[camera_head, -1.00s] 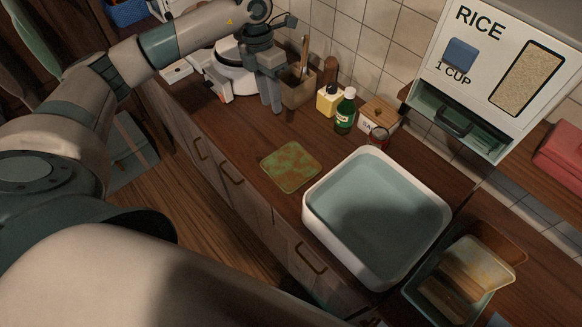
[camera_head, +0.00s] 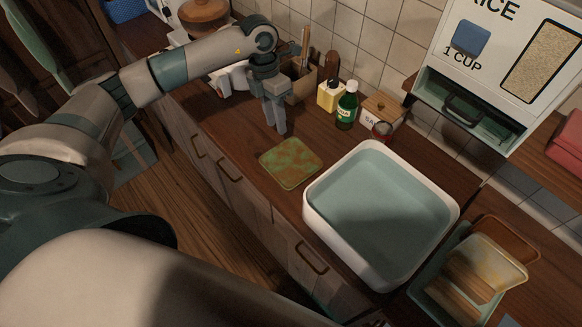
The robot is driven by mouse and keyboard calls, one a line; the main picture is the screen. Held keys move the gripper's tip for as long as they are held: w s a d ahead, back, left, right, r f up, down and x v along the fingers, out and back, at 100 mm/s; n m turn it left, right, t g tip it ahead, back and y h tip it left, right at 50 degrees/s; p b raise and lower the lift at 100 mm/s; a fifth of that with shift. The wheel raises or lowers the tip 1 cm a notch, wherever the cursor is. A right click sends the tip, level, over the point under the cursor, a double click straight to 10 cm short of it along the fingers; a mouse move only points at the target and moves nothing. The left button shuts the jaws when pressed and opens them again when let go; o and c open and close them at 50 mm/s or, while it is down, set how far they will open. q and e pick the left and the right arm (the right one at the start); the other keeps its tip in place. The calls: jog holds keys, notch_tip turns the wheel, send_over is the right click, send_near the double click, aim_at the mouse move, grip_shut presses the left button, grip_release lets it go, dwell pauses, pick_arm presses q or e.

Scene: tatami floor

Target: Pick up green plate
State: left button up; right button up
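The green plate (camera_head: 291,163) is square with rounded corners and mottled green and brown. It lies flat on the wooden counter, left of the white sink basin. My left gripper (camera_head: 276,130) points down behind the plate's far edge, apart from it. Its two fingers show close together with nothing seen held. The view does not make clear how far apart they are. My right gripper is not in view.
The white basin (camera_head: 312,212) stands right of the plate. A green bottle (camera_head: 346,110), a yellow bottle (camera_head: 330,96), a utensil holder (camera_head: 302,84) and a wooden box (camera_head: 384,106) line the wall. A rice dispenser (camera_head: 490,40) is at upper right.

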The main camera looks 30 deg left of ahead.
aim_at(279, 146)
pick_arm(q)
jog(key=shift+s+d+f+b, duration=0.1)
jog(key=shift+d+f+b, duration=0.1)
jog(key=shift+f, duration=0.5)
jog(key=shift+d+f+b, duration=0.1)
jog(key=shift+f+b, duration=0.05)
jog(key=shift+f, duration=0.5)
jog(key=shift+f, duration=0.1)
jog(key=shift+s+d+f+b, duration=0.1)
jog(key=shift+f+b, duration=0.45)
jog(key=shift+f, duration=0.7)
jog(key=shift+s+d+f+b, duration=0.1)
jog(key=shift+f+b, duration=0.45)
jog(key=shift+f, duration=0.7)
grip_shut()
